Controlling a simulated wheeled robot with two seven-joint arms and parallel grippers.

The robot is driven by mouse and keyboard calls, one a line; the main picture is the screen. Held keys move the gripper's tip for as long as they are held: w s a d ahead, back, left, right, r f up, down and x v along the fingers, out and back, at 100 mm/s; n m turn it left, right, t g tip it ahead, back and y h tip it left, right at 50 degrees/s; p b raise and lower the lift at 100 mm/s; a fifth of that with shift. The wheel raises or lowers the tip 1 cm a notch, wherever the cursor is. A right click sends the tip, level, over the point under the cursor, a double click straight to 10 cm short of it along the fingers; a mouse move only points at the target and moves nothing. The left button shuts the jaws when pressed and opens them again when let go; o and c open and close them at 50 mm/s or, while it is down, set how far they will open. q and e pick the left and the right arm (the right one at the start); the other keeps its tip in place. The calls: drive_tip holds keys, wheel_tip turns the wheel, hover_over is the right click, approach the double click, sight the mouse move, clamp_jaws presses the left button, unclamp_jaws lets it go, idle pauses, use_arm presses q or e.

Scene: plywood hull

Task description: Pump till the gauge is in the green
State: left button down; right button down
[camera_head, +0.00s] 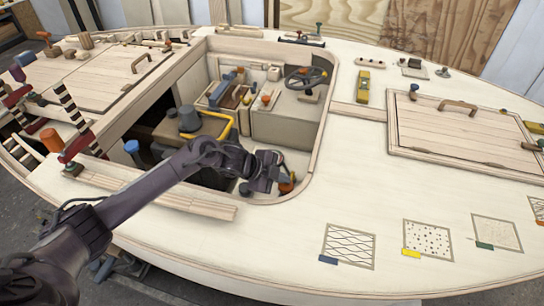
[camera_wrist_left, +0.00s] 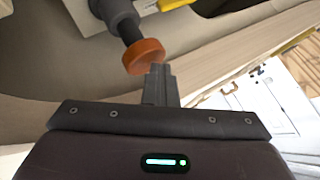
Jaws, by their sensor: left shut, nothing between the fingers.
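An orange round knob (camera_wrist_left: 143,56) sits on a dark rod coming out of a grey cylinder (camera_wrist_left: 115,12) in the left wrist view; it looks like the pump's handle. In the head view the orange knob (camera_head: 288,185) shows at the near right corner of the hull's cockpit opening, partly behind my left gripper (camera_head: 279,176). My left gripper is shut and empty, its fingertips (camera_wrist_left: 158,72) right beside the knob's edge; I cannot tell whether they touch. I cannot make out a gauge in either view. My right gripper is not in view.
The cockpit rim (camera_head: 312,160) runs close by my left gripper. Inside the cockpit are a steering wheel (camera_head: 305,78), a yellow rail (camera_head: 205,112) and a grey console (camera_head: 285,120). A hatch (camera_head: 455,135) and patterned patches (camera_head: 348,245) lie on the deck to the right.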

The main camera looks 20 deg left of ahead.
use_arm(q)
drive_tip(key=shift+s+d+f+g+p, duration=0.2)
drive_tip(key=shift+s+g+p, duration=0.1)
drive_tip(key=shift+s+p, duration=0.35)
wheel_tip(320, 180, up, 4)
drive_tip(key=p, duration=0.3)
drive_tip(key=shift+w, duration=0.1)
drive_tip(key=shift+r+p, duration=0.45)
drive_tip(key=shift+r, duration=0.15)
drive_tip(key=shift+f, duration=0.1)
